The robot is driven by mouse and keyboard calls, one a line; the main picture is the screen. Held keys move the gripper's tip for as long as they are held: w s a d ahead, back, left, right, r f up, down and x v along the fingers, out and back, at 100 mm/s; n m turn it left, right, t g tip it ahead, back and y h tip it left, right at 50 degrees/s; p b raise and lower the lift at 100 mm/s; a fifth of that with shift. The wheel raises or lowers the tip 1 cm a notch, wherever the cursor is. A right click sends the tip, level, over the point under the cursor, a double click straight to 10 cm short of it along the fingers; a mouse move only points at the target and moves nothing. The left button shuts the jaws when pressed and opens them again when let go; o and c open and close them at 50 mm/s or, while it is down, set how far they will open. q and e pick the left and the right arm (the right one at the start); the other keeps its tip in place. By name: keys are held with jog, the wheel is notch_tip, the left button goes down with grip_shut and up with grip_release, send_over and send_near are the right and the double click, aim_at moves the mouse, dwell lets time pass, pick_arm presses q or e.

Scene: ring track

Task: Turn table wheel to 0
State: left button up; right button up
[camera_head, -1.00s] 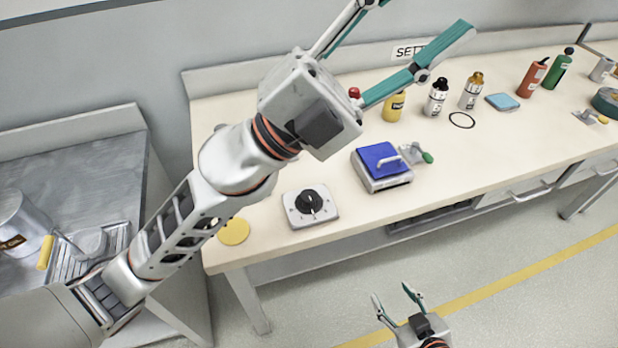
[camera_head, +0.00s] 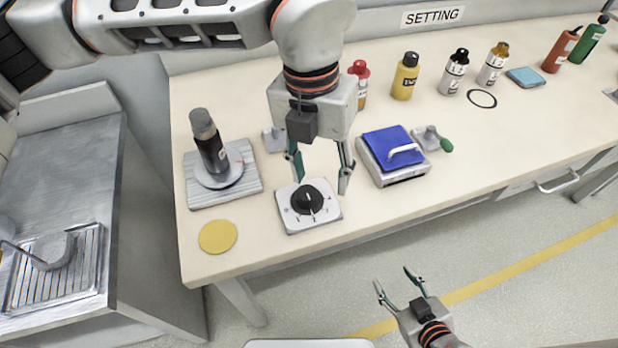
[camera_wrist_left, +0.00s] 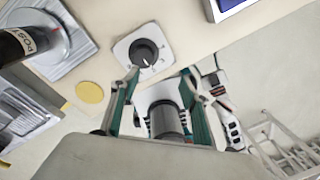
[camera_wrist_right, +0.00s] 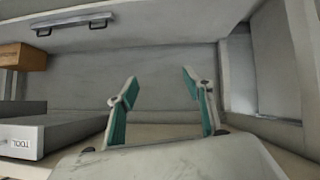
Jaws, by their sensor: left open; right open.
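The table wheel is a black round knob (camera_head: 306,200) with a white pointer line, on a light square plate (camera_head: 325,215) on the bench. The knob also shows in the left wrist view (camera_wrist_left: 144,52). My left gripper (camera_head: 318,185) is open, its fingers pointing down above and slightly behind the knob, one to each side; I cannot tell whether they touch the plate. My right gripper (camera_head: 400,290) is open and empty, low in front of the bench. The right wrist view shows its fingers (camera_wrist_right: 155,90) apart.
A blue-topped device (camera_head: 392,150) stands right of the knob. A black bottle (camera_head: 208,140) stands on a round platform at the left. A yellow disc (camera_head: 217,237) lies near the front left. Several bottles line the back. The front edge near the knob is clear.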

aim_at(307, 192)
pick_arm(q)
jog(key=shift+w+a+n+t+y, duration=0.3)
jog(key=shift+w+a+n+y, duration=0.15)
jog(key=shift+w+a, duration=0.65)
notch_tip(307, 192, down, 8)
jog(key=shift+s+r+b, duration=0.1)
jog(key=shift+r+b, duration=0.15)
jog(key=shift+b, duration=0.25)
jog(key=c, duration=1.1)
